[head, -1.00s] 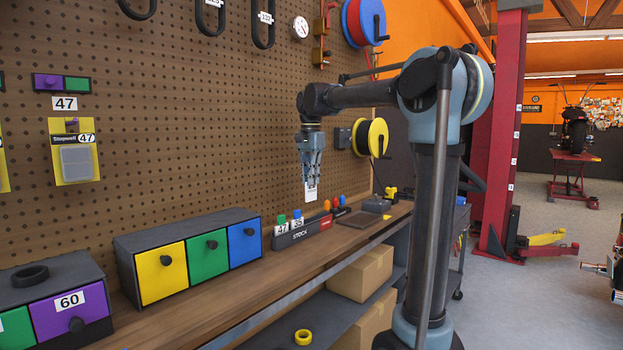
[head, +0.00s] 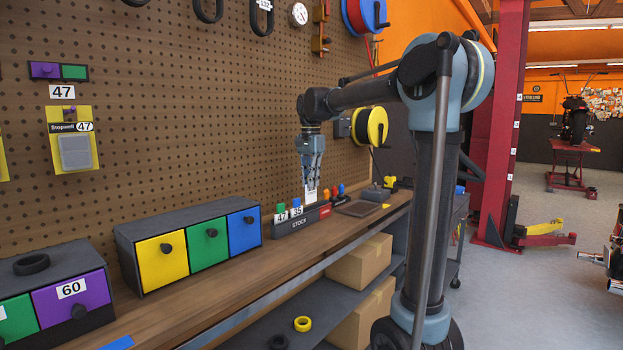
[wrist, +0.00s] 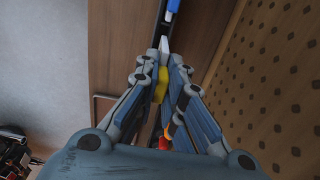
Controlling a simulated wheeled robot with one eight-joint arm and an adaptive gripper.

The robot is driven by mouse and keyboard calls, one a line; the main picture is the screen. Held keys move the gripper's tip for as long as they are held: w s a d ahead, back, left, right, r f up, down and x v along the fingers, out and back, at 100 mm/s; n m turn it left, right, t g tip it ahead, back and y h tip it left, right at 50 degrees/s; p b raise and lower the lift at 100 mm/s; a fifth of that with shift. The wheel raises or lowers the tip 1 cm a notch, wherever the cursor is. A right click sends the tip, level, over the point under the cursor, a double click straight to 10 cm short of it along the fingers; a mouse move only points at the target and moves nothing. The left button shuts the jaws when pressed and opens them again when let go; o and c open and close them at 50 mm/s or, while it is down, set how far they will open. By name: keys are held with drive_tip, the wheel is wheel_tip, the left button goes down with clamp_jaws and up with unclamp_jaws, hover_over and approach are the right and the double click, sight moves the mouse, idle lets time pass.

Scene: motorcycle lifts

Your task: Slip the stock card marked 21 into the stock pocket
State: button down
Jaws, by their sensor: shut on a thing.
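The stock pocket (head: 299,223) is a dark holder marked STOCK on the workbench, against the pegboard. Cards marked 47 (head: 281,217) and 35 (head: 296,211), with green and blue tabs, stand at its left. My gripper (head: 311,185) is above the holder, right of card 35, shut on a white card (head: 311,195) that hangs upright below the fingers. Its number is too small to read. In the wrist view a yellow tab (wrist: 162,84) sits between the fingers. The card's lower edge is close to the holder's top; I cannot tell whether it is inside.
A red section (head: 325,211) with orange, red and blue pieces adjoins the holder at right. A drawer unit (head: 186,228) stands to the left, with bare bench (head: 215,280) in front. The pegboard (head: 200,130) rises close behind. A yellow reel (head: 371,126) hangs behind my arm.

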sight(311, 194)
drive_tip(key=shift+f, duration=2.8)
drive_tip(key=c, duration=1.6)
unclamp_jaws()
drive_tip(key=shift+c, duration=0.2)
drive_tip(key=shift+r, duration=0.1)
wheel_tip(311, 194, up, 12)
drive_tip(key=shift+f, duration=0.15)
